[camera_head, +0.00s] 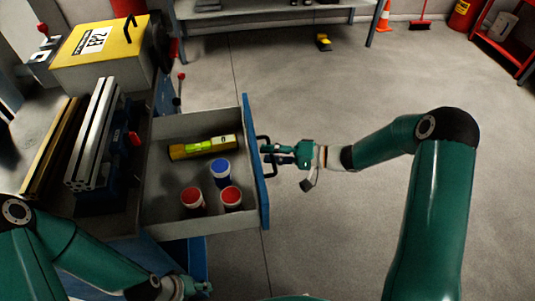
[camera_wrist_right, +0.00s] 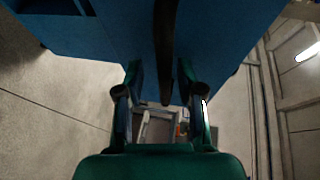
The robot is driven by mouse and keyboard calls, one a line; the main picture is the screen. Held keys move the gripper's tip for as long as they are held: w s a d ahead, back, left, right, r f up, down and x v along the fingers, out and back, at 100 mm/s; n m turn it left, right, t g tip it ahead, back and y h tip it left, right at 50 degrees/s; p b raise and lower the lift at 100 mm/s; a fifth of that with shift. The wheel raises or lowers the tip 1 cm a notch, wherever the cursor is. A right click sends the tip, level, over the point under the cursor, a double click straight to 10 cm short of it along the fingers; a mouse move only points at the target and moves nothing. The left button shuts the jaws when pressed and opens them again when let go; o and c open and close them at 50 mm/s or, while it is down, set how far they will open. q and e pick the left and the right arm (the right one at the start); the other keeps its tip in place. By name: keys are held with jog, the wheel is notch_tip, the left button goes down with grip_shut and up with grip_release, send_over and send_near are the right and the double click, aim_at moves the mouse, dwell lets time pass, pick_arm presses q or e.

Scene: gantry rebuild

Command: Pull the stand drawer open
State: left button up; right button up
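The stand drawer (camera_head: 245,212) is pulled far out to the right, with a grey inside and a blue front (camera_head: 257,165). Its dark handle (camera_head: 264,144) is on the front's outer face. My right gripper (camera_head: 272,153) is at the handle; in the right wrist view the dark handle bar (camera_wrist_right: 165,45) runs between its two fingers (camera_wrist_right: 160,85), with gaps beside it, so the fingers look open around it. My left gripper (camera_head: 192,289) is low at the bottom edge, below the drawer; its fingers are too small and dark to judge.
In the drawer lie a yellow spirit level (camera_head: 203,147), a blue-lidded jar (camera_head: 220,173) and two red-lidded jars (camera_head: 192,200). Aluminium profiles (camera_head: 92,135) and a yellow box (camera_head: 100,55) are on the stand's top. The floor (camera_head: 320,90) right of the drawer is clear.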

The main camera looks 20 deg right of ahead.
jog(key=shift+r, duration=0.15)
jog(key=shift+d, duration=0.1)
jog(key=v, duration=1.2)
